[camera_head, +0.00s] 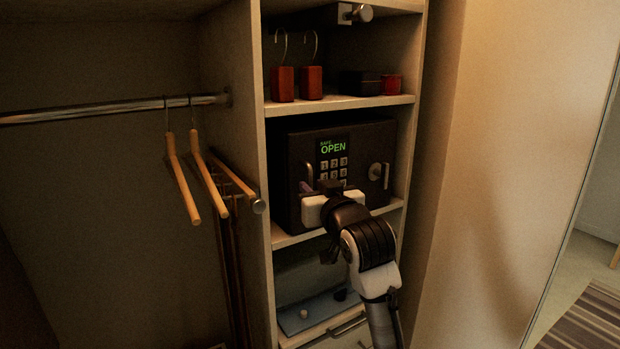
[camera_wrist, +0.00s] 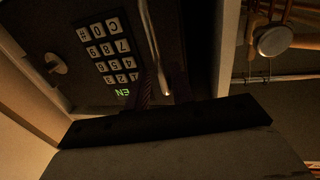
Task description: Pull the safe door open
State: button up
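The dark safe (camera_head: 290,150) sits on a middle shelf of the closet, its door appearing shut. Its green display reads OPEN above a keypad (camera_head: 334,169). A silver bar handle (camera_head: 309,174) is at the door's left side and a round knob (camera_head: 375,171) at the right. In the wrist view the safe is turned over, with the handle (camera_wrist: 149,35) running down toward my fingers. My gripper (camera_head: 318,187) is in front of the lower handle. Its fingers (camera_wrist: 163,88) look apart, with the handle's lower end between them. Contact with the handle cannot be told.
Wooden hangers (camera_head: 182,178) hang from a rail left of the safe. The shelf above (camera_head: 340,104) holds red and dark blocks. A lower shelf holds a bluish-grey item (camera_head: 312,312). A pale panel (camera_head: 500,170) stands at right.

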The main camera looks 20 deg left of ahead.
jog(key=shift+x, duration=1.4)
jog(key=shift+c, duration=0.4)
grip_shut()
